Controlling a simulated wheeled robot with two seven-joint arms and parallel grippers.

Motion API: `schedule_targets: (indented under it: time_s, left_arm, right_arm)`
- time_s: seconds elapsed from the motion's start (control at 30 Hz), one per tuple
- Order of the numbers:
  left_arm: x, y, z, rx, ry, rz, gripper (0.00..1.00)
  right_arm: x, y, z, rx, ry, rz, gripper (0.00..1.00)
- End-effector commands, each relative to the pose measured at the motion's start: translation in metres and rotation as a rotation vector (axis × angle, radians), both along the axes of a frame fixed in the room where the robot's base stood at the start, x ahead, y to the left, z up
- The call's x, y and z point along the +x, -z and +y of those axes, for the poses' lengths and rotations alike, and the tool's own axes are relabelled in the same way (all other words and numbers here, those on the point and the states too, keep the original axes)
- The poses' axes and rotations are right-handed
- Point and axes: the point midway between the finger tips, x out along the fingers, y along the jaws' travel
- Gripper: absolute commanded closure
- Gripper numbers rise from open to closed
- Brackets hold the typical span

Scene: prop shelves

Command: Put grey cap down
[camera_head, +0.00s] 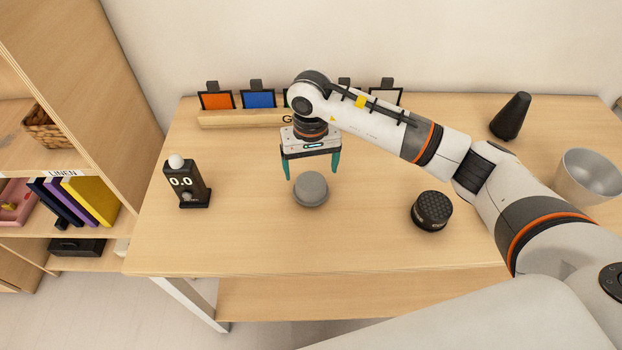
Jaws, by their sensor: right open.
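The grey cap (311,189), a round grey disc-like piece, rests on the wooden table (260,245) near its middle. My right gripper (313,176) is above and just behind the cap, pointing down, with its two teal fingers spread apart. The fingers are open and nothing shows held between them. Whether a fingertip touches the cap is hard to tell. My left gripper is not in view.
A black device reading 0.0 (185,184) stands to the left. A black round textured object (431,211) sits right of the cap. A dark cone (511,116) and a metal bowl (588,176) are far right. Coloured cards (258,99) line the back. The front is clear.

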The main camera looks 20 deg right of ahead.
Motion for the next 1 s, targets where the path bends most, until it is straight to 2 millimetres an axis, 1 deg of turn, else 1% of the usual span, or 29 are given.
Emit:
schedule_targets:
  time_s: [0.03,0.1,0.2,0.3,0.4,0.53,1.0]
  left_arm:
    - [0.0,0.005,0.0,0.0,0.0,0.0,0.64]
    - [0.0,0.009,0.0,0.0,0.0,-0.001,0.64]
    - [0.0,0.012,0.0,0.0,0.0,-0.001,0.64]
    - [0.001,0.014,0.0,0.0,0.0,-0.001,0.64]
    - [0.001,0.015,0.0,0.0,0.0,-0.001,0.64]
    - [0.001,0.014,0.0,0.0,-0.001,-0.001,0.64]
    - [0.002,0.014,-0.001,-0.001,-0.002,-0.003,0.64]
  right_arm:
    - [0.002,-0.01,0.0,-0.001,0.0,-0.007,0.14]
    - [0.001,-0.025,0.0,0.0,0.0,-0.006,0.14]
    - [0.001,-0.042,0.0,0.0,0.001,-0.004,0.14]
    - [0.001,-0.055,0.0,0.001,0.0,-0.002,0.14]
    - [0.0,-0.062,0.0,0.0,0.001,0.0,0.14]
    - [0.0,-0.065,0.0,-0.001,0.001,0.001,0.14]
    - [0.0,-0.065,0.0,0.0,0.001,0.001,0.14]
